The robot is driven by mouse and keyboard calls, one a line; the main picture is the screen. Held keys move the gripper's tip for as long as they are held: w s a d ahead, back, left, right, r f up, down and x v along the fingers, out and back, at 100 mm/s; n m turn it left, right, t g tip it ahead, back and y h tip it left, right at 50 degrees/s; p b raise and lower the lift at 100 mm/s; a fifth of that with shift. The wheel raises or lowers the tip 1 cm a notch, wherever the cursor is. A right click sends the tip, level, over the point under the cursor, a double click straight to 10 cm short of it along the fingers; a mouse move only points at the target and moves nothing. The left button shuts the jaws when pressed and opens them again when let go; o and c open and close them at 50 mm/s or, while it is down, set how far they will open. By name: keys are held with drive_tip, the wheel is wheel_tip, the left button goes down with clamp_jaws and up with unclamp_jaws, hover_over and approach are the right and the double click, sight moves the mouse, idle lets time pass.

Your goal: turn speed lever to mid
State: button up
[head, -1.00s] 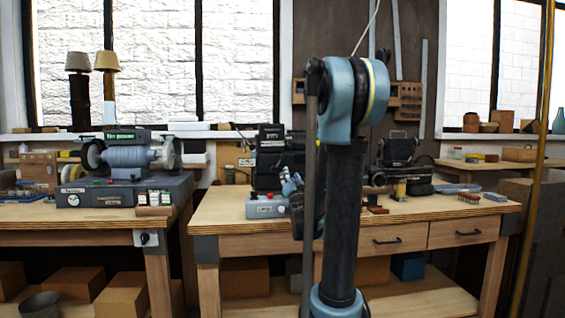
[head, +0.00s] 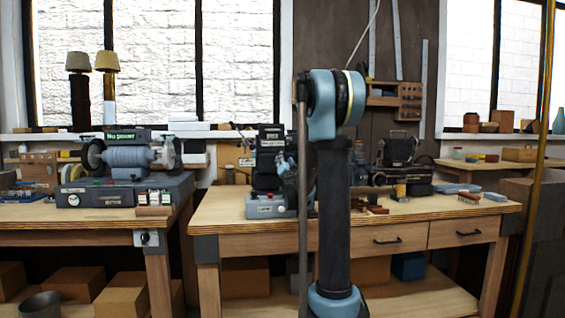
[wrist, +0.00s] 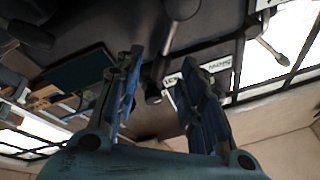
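A smaller dark knob (wrist: 153,96) shows between the fingers. I cannot tell for sure which is the speed lever, nor its position. My gripper (wrist: 161,68) is open, its blue fingers apart close to the housing; contact is unclear. In the head view my arm partly hides the gripper and machine.
The bench (head: 225,212) also holds small parts at right. A bench grinder (head: 128,160) stands on the left bench.

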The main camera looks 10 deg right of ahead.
drive_tip(key=shift+x, duration=1.45)
